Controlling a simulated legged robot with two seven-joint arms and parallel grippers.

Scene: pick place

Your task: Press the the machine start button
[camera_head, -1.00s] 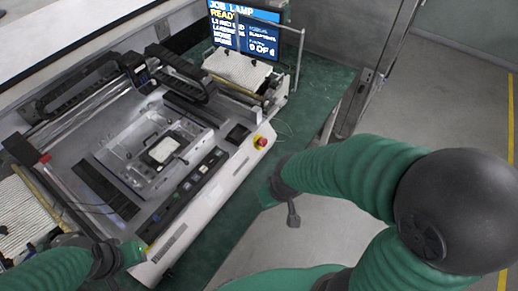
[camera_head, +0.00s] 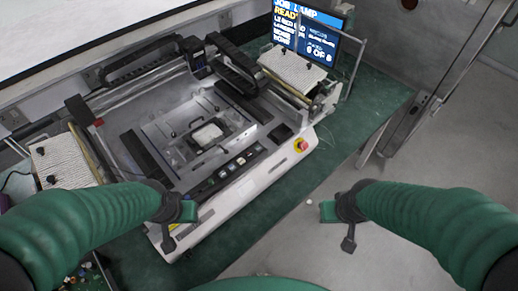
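The machine (camera_head: 265,176) is a large grey and white unit on a green table, with a fixture in its middle holding a pale block (camera_head: 206,134). A row of small buttons (camera_head: 236,164) runs along its front edge; which one is the start button is too small to tell. A red emergency knob (camera_head: 302,145) on a yellow base sits at the right end. My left gripper (camera_head: 178,222) is over the machine's left front edge. My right gripper (camera_head: 336,222) is to the right of the machine's front, apart from the knob. Neither gripper shows a held object; their finger gaps are unclear.
A blue screen (camera_head: 308,35) reading "READY" stands behind the machine. White ribbed trays lie at its right (camera_head: 292,67) and left (camera_head: 62,158). A metal post and door frame (camera_head: 405,125) stand at the right. Floor at the lower right is free.

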